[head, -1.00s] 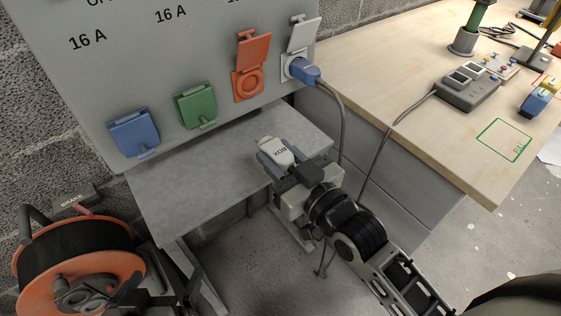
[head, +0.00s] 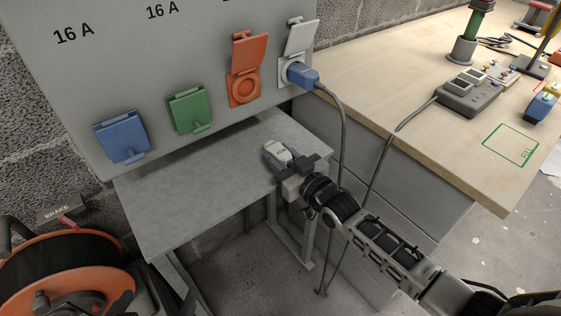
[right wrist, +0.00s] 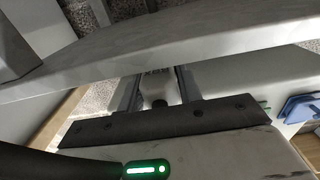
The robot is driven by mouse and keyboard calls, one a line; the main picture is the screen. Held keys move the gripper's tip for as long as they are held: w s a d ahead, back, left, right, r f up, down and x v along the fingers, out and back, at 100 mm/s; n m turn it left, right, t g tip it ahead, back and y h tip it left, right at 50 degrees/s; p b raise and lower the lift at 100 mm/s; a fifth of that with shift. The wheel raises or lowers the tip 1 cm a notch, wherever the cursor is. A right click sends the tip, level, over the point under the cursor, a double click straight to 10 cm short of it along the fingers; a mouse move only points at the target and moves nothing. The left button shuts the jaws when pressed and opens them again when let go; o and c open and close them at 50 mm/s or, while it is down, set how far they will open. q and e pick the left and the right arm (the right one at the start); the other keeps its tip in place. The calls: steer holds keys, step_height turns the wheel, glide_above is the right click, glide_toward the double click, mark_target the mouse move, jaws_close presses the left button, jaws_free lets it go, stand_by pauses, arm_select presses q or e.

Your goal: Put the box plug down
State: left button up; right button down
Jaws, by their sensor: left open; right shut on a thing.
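The box plug (head: 279,151), white and grey with small lettering, is held at the right end of the grey metal shelf (head: 190,200) under the socket panel. My right gripper (head: 290,163) is shut on it, its arm coming from the lower right. The plug is at or just above the shelf top; I cannot tell whether it touches. In the right wrist view the two fingers (right wrist: 158,88) show below the shelf's pale edge (right wrist: 200,58), with a pale part between them. I cannot make out my left gripper in the head view.
A blue plug (head: 301,75) sits in the rightmost socket, its cable hanging behind my right gripper. Blue, green and orange sockets line the panel. A wooden bench (head: 420,110) stands to the right. An orange reel (head: 70,275) stands lower left. The shelf's middle and left are clear.

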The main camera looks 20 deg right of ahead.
steer(key=shift+f, duration=0.35)
steer(key=shift+f, duration=0.15)
steer(key=shift+f+b, duration=0.4)
steer(key=c, duration=0.9)
jaws_free()
steer(key=shift+c, duration=0.2)
